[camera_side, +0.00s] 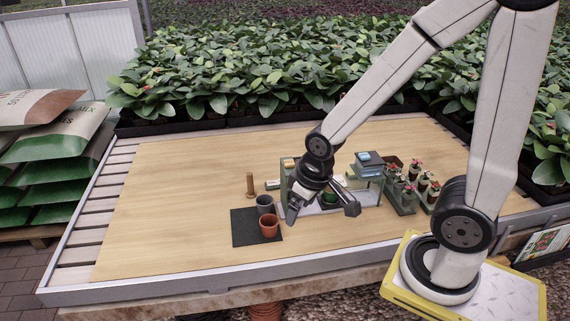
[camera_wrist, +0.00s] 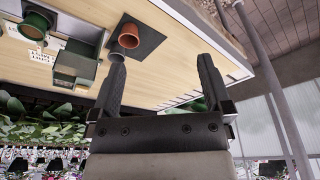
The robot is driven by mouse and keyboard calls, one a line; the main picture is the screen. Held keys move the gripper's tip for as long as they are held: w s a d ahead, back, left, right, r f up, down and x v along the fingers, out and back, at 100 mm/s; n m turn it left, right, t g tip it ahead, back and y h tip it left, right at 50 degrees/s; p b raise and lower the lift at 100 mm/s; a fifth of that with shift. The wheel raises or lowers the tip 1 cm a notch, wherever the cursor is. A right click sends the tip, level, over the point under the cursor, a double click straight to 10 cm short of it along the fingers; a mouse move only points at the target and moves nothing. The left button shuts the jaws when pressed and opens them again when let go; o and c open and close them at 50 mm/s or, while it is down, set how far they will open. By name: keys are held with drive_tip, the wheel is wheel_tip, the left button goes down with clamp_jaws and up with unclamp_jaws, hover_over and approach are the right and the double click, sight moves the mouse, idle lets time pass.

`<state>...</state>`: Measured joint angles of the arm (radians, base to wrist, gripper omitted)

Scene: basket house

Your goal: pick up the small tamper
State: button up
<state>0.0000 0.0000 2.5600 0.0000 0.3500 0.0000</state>
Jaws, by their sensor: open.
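A small wooden tamper (camera_side: 250,185) stands upright on the wooden tabletop in the side view, behind the dark mat. It looks like a slim brown post with a wider foot. My gripper (camera_side: 322,211) is to its right and nearer the camera, above the table in front of a green potting stand. Its fingers are spread with nothing between them. In the wrist view my gripper (camera_wrist: 161,57) is also open and empty. I cannot make out the tamper in that view.
A terracotta pot (camera_side: 269,226) and a grey pot (camera_side: 264,203) stand on the dark mat (camera_side: 243,236). The green stand (camera_side: 367,172) is partly behind my gripper. A rack of potted seedlings (camera_side: 405,205) is at the right. The table's left half is clear.

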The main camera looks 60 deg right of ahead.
drive_tip(key=c, duration=0.4)
drive_tip(key=shift+o, duration=0.2)
drive_tip(key=w+d+f+m, duration=0.1)
drive_tip(key=w+d+m, duration=0.25)
drive_tip(key=w, duration=0.35)
drive_tip(key=w+d+m+y, duration=0.1)
drive_tip(key=w+d+m, duration=0.1)
drive_tip(key=w+m, duration=0.35)
drive_tip(key=w+d+f+m, duration=0.1)
drive_tip(key=w+d+m, duration=0.25)
drive_tip(key=w, duration=0.45)
drive_tip(key=w+d+f+m+y, duration=0.1)
drive_tip(key=w+d+f+m, duration=0.4)
drive_tip(key=d+m, duration=0.2)
drive_tip(key=w+d+f+m+y, duration=0.1)
drive_tip(key=w+d+f+m, duration=0.4)
drive_tip(key=d+m, duration=0.2)
drive_tip(key=shift+w+d+t, duration=0.3)
drive_tip(key=shift+w+d, duration=0.05)
drive_tip(key=shift+w, duration=0.05)
